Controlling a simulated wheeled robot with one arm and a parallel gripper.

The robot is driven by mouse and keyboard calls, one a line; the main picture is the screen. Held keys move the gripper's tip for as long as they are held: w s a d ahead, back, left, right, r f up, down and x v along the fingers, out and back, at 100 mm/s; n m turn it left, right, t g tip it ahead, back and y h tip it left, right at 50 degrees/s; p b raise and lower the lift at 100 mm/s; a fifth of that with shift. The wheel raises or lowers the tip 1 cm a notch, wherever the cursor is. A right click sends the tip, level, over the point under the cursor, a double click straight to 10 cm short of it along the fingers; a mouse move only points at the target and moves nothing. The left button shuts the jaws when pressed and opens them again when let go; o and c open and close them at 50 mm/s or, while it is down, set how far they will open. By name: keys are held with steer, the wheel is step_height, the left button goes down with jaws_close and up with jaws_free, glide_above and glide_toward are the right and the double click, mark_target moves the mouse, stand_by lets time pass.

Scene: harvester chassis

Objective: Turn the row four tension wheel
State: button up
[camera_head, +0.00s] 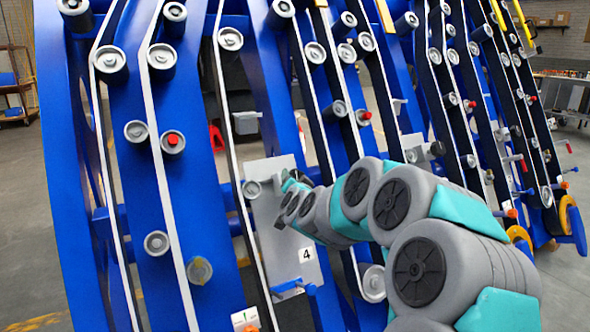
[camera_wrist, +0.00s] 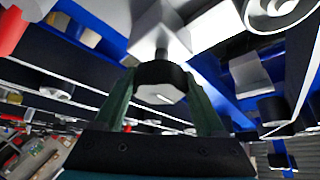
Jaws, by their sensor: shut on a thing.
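The row four plate (camera_head: 268,212) is a light grey panel with a "4" label (camera_head: 306,254), standing on the blue chassis in the head view. My gripper (camera_head: 290,180) reaches the plate from the right, above the label. In the wrist view my gripper (camera_wrist: 161,92) has its two green fingers on either side of the tension wheel (camera_wrist: 160,80), a dark, many-sided knob with a pale face, and is shut on it. The wheel sits on a short shaft from a light grey block (camera_wrist: 160,32). In the head view my gripper and arm hide the wheel.
Blue chassis plates (camera_head: 205,215) with belts and grey rollers (camera_head: 230,39) stand close on both sides of my arm. A red-capped roller (camera_head: 172,142) is at the left. Open grey floor (camera_head: 30,230) shows at the far left.

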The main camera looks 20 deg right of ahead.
steer(key=shift+r+m+g+p, duration=0.1)
steer(key=shift+m+g+p, duration=0.2)
steer(key=shift+m+p, duration=0.35)
steer(key=shift+h, duration=0.3)
steer(key=o, duration=1.3)
steer(key=shift+s, duration=0.1)
steer(key=v, duration=0.7)
steer(key=shift+s+a, duration=0.1)
steer(key=shift+s, duration=0.1)
steer(key=shift+a, duration=0.1)
